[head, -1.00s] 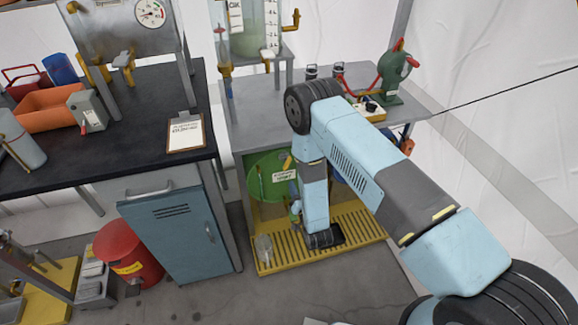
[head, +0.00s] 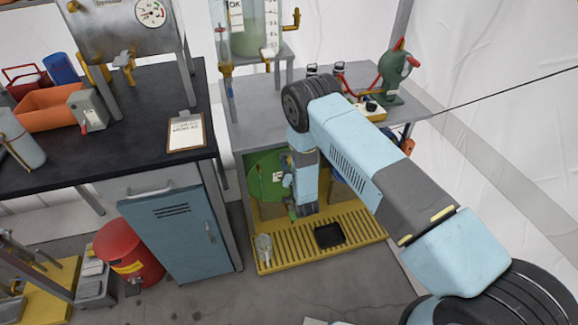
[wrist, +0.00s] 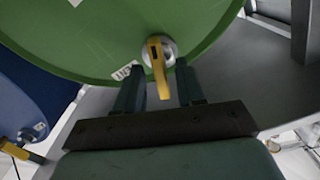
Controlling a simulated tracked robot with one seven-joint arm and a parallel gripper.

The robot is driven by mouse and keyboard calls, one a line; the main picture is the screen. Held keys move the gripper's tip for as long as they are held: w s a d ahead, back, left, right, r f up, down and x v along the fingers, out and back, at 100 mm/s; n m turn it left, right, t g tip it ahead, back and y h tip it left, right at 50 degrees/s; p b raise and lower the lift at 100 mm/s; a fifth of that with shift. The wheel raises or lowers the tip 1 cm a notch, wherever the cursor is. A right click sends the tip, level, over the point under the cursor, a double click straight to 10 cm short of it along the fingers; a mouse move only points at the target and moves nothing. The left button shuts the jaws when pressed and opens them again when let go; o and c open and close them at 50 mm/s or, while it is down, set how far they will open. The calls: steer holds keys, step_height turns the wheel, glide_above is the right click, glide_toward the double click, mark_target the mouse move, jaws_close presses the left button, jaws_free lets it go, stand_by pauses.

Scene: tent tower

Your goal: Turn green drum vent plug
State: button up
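The green drum (head: 262,176) lies under the grey bench, its round end facing out. It fills the top of the wrist view (wrist: 95,35). The vent plug (wrist: 160,50) is a round silver fitting with a yellow lever near the drum's rim. My gripper (wrist: 159,70) is open, its two dark fingers on either side of the lever, with gaps to it. Whether the fingertips touch the drum I cannot tell. In the head view my arm and gripper (head: 284,174) cover the plug.
A blue drum (wrist: 28,95) lies beside the green one. A yellow slatted drip tray (head: 290,245) with a glass jar (head: 263,247) and a black pan (head: 328,235) sits below. The bench top (head: 270,120) overhangs. A blue cabinet (head: 180,235) stands to the left.

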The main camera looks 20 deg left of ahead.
jaws_close()
stand_by(0.3)
steer(key=shift+n, duration=0.3)
steer(key=shift+s+a+f+n, duration=0.1)
steer(key=shift+a+n, duration=0.05)
steer(key=shift+n, duration=3.05)
steer(key=shift+s+a+f+n, duration=0.1)
steer(key=shift+s+n, duration=0.05)
steer(key=shift+n, duration=3.05)
steer(key=shift+s+a+f+n, duration=0.1)
steer(key=shift+a+n, duration=0.05)
steer(key=shift+n, duration=3.05)
